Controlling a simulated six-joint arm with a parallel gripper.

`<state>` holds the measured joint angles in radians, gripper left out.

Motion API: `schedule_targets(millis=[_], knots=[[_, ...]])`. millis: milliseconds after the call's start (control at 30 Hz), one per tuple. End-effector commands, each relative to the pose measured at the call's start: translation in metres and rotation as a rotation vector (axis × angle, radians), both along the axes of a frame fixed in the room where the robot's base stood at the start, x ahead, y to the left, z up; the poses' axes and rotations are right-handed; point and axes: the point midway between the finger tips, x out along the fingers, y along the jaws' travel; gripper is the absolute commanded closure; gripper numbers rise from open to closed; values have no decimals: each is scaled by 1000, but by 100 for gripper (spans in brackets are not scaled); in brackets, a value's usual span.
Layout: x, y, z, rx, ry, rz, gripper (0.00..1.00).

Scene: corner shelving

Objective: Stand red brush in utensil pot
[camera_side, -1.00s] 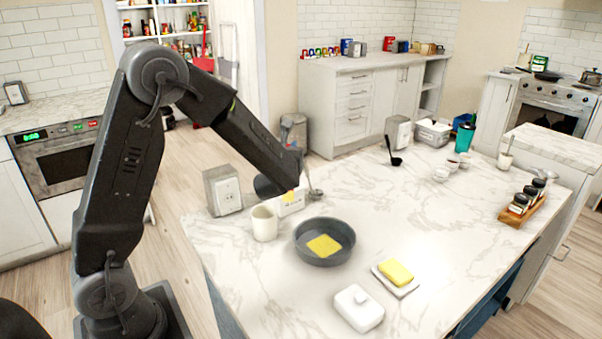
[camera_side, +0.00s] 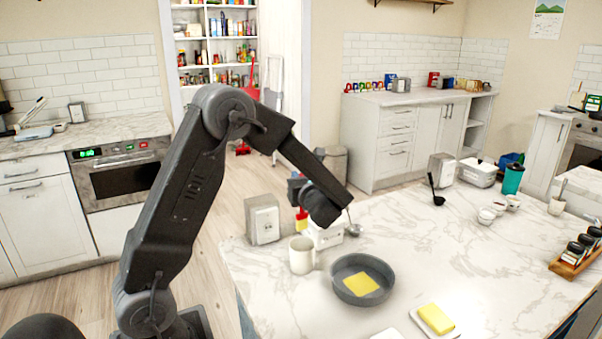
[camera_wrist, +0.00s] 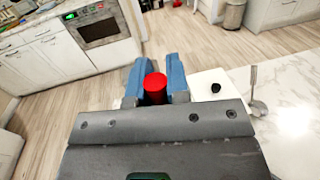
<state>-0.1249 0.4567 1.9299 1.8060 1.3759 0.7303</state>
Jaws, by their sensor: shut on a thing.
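I cannot tell which vessel is the utensil pot.
A white box (camera_side: 325,236) and a grey box (camera_side: 262,219) stand close by.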

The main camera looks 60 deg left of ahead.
Motion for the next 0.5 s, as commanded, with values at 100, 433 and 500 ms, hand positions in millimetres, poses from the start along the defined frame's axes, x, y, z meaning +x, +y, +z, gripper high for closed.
schedule_targets(millis=[100,433,500], knots=[[0,0,-10,0,2,-1,100],[0,0,-35,0,2,-1,100],[0,0,-40,0,2,-1,100]])
